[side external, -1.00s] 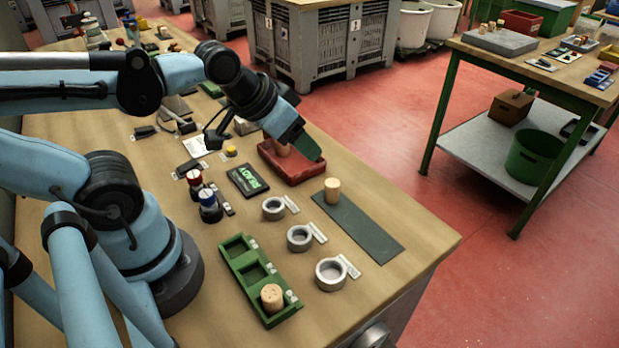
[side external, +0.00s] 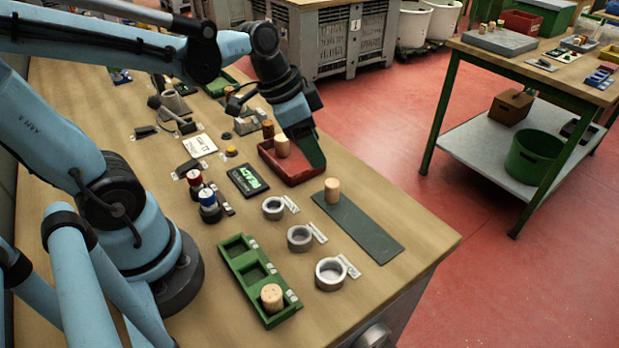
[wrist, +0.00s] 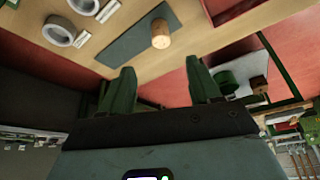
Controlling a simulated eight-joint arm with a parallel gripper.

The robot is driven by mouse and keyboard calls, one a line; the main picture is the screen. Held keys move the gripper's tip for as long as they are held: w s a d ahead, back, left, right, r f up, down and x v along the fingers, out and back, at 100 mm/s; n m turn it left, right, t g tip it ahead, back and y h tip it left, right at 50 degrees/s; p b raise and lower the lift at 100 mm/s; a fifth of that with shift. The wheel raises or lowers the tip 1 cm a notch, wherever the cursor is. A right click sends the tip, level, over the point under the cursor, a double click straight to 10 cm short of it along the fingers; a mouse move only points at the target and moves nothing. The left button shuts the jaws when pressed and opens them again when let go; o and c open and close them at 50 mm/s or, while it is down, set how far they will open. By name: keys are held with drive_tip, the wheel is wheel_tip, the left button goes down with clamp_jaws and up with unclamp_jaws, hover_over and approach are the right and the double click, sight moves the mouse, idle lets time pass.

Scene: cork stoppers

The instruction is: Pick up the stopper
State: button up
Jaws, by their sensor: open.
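A light cork stopper (side external: 332,190) stands upright on a dark mat (side external: 372,232) near the table's right edge. It also shows in the wrist view (wrist: 160,34), ahead of and roughly between my fingers. My gripper (side external: 314,160) has green fingers, is tilted downward over the right end of the red tray (side external: 297,178), and is apart from the mat stopper. In the wrist view my gripper (wrist: 161,70) is open with nothing between the fingers. Another light stopper (side external: 282,147) stands at the red tray, beside my gripper. A further stopper (side external: 272,297) stands in the green tray's front compartment.
The green compartment tray (side external: 238,250) and several grey rings (side external: 299,238) lie in front. A darker brown stopper-like piece (side external: 268,129) stands behind the red tray. A black display (side external: 247,181) and red- and blue-topped pieces (side external: 208,204) are to the left.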

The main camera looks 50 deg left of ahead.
sight(332, 182)
drive_tip(key=shift+x, duration=6.05)
drive_tip(key=shift+s+a, duration=0.1)
drive_tip(key=shift+a, duration=0.05)
drive_tip(key=c, duration=1.1)
drive_tip(key=shift+r, duration=0.1)
